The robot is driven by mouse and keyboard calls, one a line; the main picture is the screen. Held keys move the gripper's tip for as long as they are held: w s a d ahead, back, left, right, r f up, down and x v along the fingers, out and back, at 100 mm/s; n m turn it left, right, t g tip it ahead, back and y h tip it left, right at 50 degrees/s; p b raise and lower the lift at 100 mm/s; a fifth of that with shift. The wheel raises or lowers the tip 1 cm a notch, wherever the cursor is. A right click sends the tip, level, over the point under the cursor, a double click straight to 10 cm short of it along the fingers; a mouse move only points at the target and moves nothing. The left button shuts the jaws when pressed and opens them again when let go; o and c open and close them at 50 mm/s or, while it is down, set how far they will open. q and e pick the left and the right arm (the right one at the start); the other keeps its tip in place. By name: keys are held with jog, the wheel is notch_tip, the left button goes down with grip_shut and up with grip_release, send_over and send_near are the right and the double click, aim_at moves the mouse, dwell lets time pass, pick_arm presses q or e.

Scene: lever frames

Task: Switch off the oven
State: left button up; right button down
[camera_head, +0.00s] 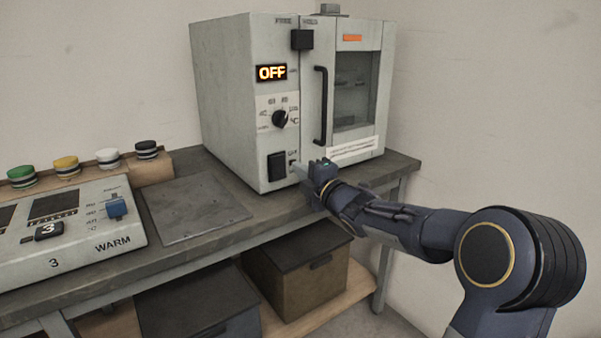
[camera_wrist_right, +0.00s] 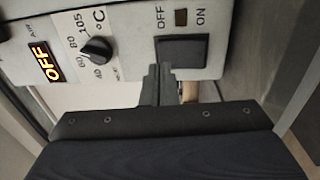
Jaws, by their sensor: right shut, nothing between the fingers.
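The oven (camera_head: 226,110) is a grey box on the back of the bench, with a handled glass door on its right part. Its display (camera_head: 271,73) reads OFF in orange, and it also shows in the right wrist view (camera_wrist_right: 45,62). Below are a black temperature knob (camera_head: 280,119) and a black rocker switch (camera_head: 277,166). In the right wrist view the switch (camera_wrist_right: 182,51) sits by OFF and ON labels and a dark indicator. My right gripper (camera_head: 300,171) is shut and empty, its tips (camera_wrist_right: 158,72) at or very near the switch's edge; contact is unclear. My left gripper is out of view.
A warmer panel (camera_head: 75,225) with a blue slider (camera_head: 117,208) stands at the left, with coloured knobs (camera_head: 66,165) behind it. A flat metal plate (camera_head: 192,208) lies before the oven. Lidded boxes (camera_head: 300,265) stand on the lower shelf.

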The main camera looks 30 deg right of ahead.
jog(key=s+p, duration=0.1)
jog(key=s, duration=0.7)
jog(key=shift+s+d+r, duration=0.2)
jog(key=shift+d+r, duration=0.1)
jog(key=shift+r, duration=0.15)
